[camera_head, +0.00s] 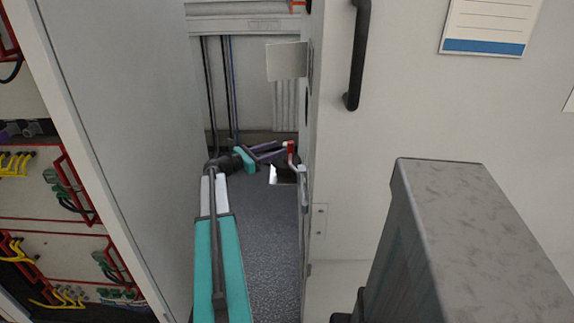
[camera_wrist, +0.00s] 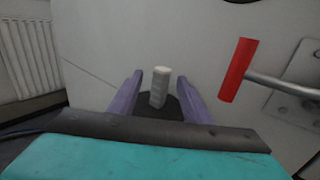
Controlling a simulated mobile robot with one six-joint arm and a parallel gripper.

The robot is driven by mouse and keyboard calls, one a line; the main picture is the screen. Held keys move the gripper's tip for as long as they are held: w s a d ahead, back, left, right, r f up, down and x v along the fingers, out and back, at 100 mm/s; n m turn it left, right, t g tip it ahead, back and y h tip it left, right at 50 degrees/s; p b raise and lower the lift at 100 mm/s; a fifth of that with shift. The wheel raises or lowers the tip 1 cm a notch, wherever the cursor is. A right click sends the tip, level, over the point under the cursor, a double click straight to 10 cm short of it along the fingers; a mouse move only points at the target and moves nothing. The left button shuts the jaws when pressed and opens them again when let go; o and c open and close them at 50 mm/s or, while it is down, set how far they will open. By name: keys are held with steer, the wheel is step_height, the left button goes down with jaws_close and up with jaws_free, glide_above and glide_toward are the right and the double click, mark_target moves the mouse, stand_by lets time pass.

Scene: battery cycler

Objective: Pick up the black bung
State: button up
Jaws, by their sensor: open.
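In the wrist view, a dark round piece (camera_wrist: 172,106), which looks like the black bung, sits between my purple fingers. A pale grey ribbed post (camera_wrist: 159,88) stands up from it. My gripper (camera_wrist: 161,76) is open, with one finger on each side of the post. Gaps show between the fingers and the post. The lower part of the dark piece is hidden behind my gripper's body. In the head view, my gripper (camera_head: 275,150) is low in the narrow gap beside the white door; the dark piece cannot be made out there.
A white door (camera_head: 420,110) with a black handle (camera_head: 357,60) stands right. A grey panel (camera_head: 125,110) bounds the left. A radiator (camera_wrist: 28,58) is far left.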

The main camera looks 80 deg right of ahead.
mark_target(286, 146)
steer(key=shift+x, duration=2.6)
steer(key=shift+s+a+f, duration=0.1)
steer(key=shift+f, duration=0.05)
jaws_close()
